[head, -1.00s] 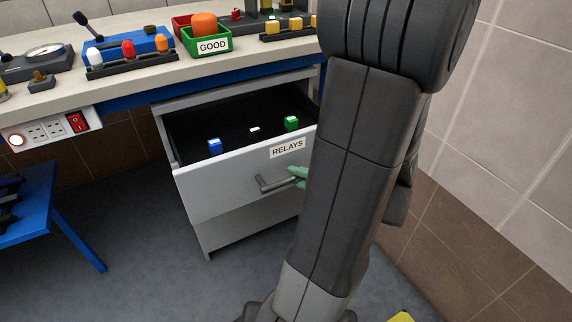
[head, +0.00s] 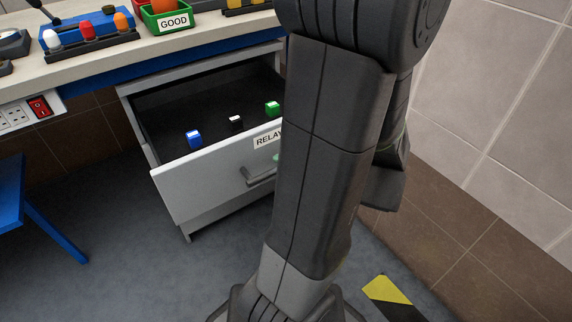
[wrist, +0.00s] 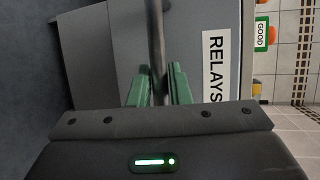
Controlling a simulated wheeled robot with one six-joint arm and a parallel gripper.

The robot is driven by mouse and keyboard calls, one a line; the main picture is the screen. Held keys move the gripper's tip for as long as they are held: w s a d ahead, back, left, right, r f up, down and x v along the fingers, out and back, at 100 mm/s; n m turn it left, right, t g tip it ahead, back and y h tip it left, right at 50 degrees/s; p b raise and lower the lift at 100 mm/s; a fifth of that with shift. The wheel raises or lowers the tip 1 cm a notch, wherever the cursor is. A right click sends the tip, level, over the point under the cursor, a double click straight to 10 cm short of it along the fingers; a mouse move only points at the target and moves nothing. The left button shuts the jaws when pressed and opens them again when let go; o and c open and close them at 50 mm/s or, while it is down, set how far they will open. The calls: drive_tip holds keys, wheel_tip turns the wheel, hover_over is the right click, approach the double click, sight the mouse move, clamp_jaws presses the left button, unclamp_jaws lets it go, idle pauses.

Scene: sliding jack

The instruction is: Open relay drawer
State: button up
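The relay drawer (head: 205,183) stands well open under the bench, its grey front labelled RELAYS. The drawer's bar handle (head: 257,179) is partly hidden behind my arm in the head view. In the wrist view, the green fingers of my gripper (wrist: 159,80) lie on both sides of the handle bar (wrist: 156,35) and look closed on it. The drawer front (wrist: 185,45) is just beyond the fingers.
The bench (head: 95,72) above carries a green GOOD bin (head: 172,18) and a rack of coloured parts (head: 92,42). A blue stand (head: 40,225) is at the left. A tiled wall (head: 490,90) and a yellow-black floor marking (head: 390,292) are at the right. The floor before the drawer is clear.

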drive_tip(key=o, duration=0.3)
drive_tip(key=p+v, duration=0.3)
drive_tip(key=v, duration=1)
drive_tip(key=shift+s+d, duration=0.2)
drive_tip(key=shift+d, duration=0.15)
drive_tip(key=shift+b+x, duration=1.5)
drive_tip(key=shift+x, duration=5.45)
drive_tip(key=shift+r, duration=0.1)
